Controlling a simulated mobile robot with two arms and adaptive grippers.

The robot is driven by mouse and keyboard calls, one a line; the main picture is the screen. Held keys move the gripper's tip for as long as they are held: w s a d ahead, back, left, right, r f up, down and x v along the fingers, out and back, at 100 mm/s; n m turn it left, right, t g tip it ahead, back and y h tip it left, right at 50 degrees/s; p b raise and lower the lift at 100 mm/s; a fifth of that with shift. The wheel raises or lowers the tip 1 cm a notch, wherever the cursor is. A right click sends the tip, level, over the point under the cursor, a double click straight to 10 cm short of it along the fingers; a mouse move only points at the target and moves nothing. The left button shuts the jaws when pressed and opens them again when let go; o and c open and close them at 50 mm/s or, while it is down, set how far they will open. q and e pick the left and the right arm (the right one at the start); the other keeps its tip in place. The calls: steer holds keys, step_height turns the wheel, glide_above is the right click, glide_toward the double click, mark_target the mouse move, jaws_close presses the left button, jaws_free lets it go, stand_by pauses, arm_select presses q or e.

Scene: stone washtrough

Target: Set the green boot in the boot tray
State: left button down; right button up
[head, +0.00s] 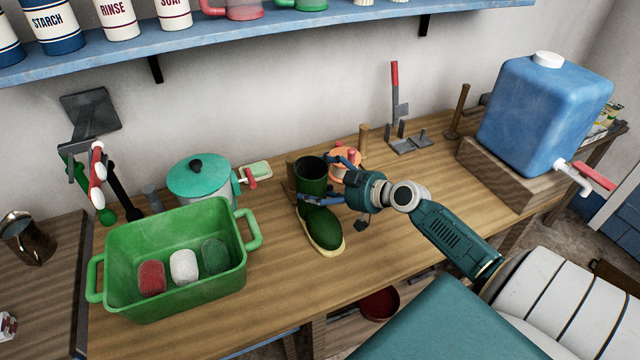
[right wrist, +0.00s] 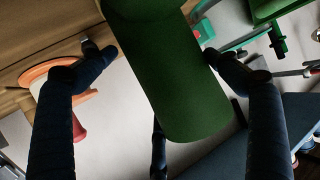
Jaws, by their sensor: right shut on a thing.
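The green boot (head: 319,228) is upright over the wooden counter, its toe with a pale sole edge pointing towards the front. I cannot tell whether its sole touches the wood. My right gripper (head: 330,178) is shut on the boot's shaft, with one finger on either side. In the right wrist view the green shaft (right wrist: 165,75) fills the space between the dark fingers (right wrist: 160,55). I cannot make out a boot tray in either view. My left gripper is not in view.
A green tub (head: 180,306) with red, white and green pieces stands left of the boot. A teal-lidded pot (head: 197,178) is behind it. An orange item (head: 345,163) sits close behind my gripper. A blue water container (head: 540,110) stands right. The front counter is clear.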

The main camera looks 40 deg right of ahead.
steer(key=shift+r, duration=0.15)
steer(key=o, duration=1.8)
steer(key=shift+f, duration=0.2)
steer(key=shift+c, duration=0.2)
